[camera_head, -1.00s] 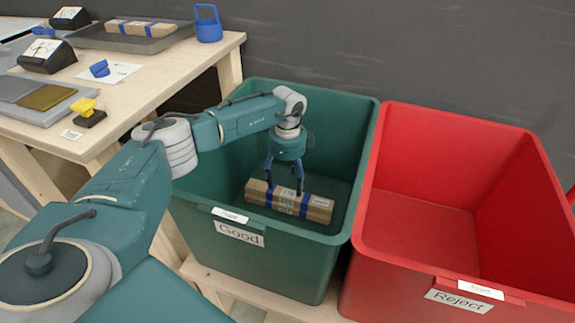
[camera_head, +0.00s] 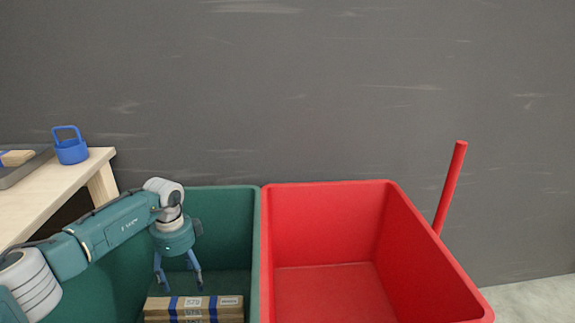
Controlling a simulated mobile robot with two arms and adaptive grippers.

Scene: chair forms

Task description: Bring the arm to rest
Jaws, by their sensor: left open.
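My left arm comes in from the left, and its gripper (camera_head: 179,282) hangs down inside the green bin (camera_head: 228,207). The gripper is open and empty, with its two fingers apart. A brown cardboard package (camera_head: 160,308) with blue bands lies in the green bin, just below and slightly to the right of the fingertips. A gap shows between the left finger and the package; I cannot tell how near the right fingertip is. My right gripper is not in view.
A red bin (camera_head: 325,292) stands right beside the green bin, with its visible floor empty. A red pole (camera_head: 450,188) rises behind its right side. A grey wall closes the back.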

